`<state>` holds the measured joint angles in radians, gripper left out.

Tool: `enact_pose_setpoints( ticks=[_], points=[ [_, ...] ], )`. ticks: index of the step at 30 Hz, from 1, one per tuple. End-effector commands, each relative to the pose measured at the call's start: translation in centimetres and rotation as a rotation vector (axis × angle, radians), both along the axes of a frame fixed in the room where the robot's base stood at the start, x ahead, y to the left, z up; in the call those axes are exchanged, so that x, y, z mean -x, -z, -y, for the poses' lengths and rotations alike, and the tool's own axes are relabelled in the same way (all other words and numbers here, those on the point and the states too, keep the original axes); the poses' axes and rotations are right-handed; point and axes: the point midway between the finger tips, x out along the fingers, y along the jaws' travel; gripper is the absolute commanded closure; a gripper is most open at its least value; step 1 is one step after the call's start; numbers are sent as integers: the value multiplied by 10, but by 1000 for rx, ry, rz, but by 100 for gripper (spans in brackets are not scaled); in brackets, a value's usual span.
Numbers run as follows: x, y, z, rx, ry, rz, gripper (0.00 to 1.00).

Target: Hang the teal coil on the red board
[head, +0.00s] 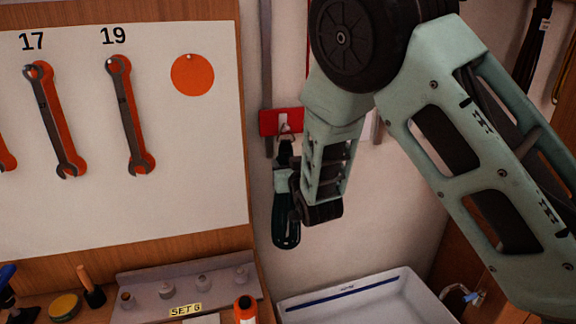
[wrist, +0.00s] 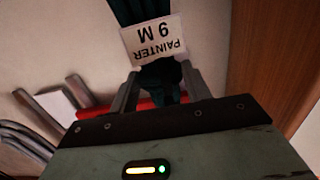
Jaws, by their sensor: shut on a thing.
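The teal coil (head: 286,232) hangs upright below the red board (head: 268,122), in front of the pale wall. Its dark upper end (head: 285,148) is close under the pale hook (head: 285,127) on the board. I cannot tell whether its loop is around the hook or only in front of it. My gripper (head: 287,180) is shut on the coil's upper part, partly hidden by my own arm. In the wrist view the fingers (wrist: 160,82) flank the dark teal bundle, with a white tag reading "PAINTER 9 M" (wrist: 154,40). A red strip of the board (wrist: 108,112) shows behind.
A white tool board (head: 215,135) with wrenches and an orange disc (head: 192,75) is on the left. Dark lines (head: 531,45) hang at the upper right.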

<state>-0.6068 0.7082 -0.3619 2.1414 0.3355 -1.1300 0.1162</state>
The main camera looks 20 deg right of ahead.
Motion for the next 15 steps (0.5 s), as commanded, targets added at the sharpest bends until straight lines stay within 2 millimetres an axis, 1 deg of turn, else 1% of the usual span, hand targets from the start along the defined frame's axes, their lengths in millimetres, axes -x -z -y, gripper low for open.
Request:
enact_pose_setpoints(
  ticks=[1, 2, 3, 4, 5, 12, 15],
  points=[
    [0, -1, 0, -1, 0, 3, 90],
    [0, -1, 0, -1, 0, 3, 50],
    [0, -1, 0, -1, 0, 3, 38],
    [0, -1, 0, -1, 0, 3, 30],
    [0, -1, 0, -1, 0, 3, 27],
    [0, 1, 0, 0, 0, -2, 27],
    [4, 1, 0, 0, 0, -2, 27]
  ],
)
